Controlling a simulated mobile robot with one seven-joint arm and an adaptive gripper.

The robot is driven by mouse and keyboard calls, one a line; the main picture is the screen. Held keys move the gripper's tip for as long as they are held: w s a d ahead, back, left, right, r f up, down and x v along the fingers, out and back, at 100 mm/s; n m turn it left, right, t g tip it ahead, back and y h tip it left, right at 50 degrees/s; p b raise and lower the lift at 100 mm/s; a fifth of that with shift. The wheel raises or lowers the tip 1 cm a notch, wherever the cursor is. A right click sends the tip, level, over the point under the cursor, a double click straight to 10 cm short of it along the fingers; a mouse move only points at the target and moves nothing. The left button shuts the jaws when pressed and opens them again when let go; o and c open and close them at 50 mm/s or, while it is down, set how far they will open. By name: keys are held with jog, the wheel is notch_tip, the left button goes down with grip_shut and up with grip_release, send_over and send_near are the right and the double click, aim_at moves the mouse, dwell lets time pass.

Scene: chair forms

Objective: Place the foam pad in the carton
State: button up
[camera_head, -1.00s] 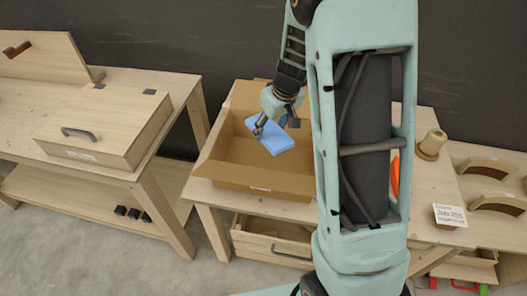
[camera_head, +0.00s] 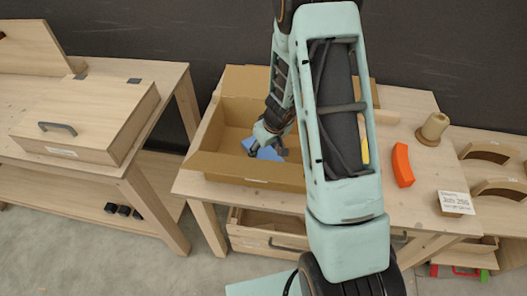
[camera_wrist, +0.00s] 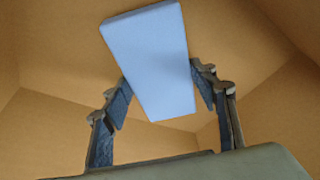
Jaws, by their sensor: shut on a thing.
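The blue foam pad (camera_wrist: 150,60) is a flat block held between the two fingers of my gripper (camera_wrist: 162,92) in the wrist view. Cardboard walls surround it there. In the head view the pad (camera_head: 262,150) shows partly, low inside the open carton (camera_head: 245,169), behind the carton's front wall. My gripper (camera_head: 266,142) is shut on the pad inside the carton. My arm hides the carton's right part. I cannot tell whether the pad touches the carton floor.
The carton stands on a wooden table (camera_head: 410,205). To its right are an orange block (camera_head: 402,165), a wooden spool (camera_head: 432,129) and a label card (camera_head: 455,202). A wooden case (camera_head: 85,115) lies on the left bench.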

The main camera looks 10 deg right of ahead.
jog(key=shift+f, duration=0.25)
jog(key=shift+f, duration=0.15)
jog(key=o, duration=0.9)
jog(key=shift+o, duration=0.2)
jog(key=shift+r, duration=0.6)
jog(key=p+v, duration=0.1)
jog(key=v, duration=1)
jog(key=shift+s+p, duration=0.2)
jog(key=shift+p, duration=0.1)
jog(key=shift+d+r, duration=0.1)
jog(key=shift+r, duration=0.05)
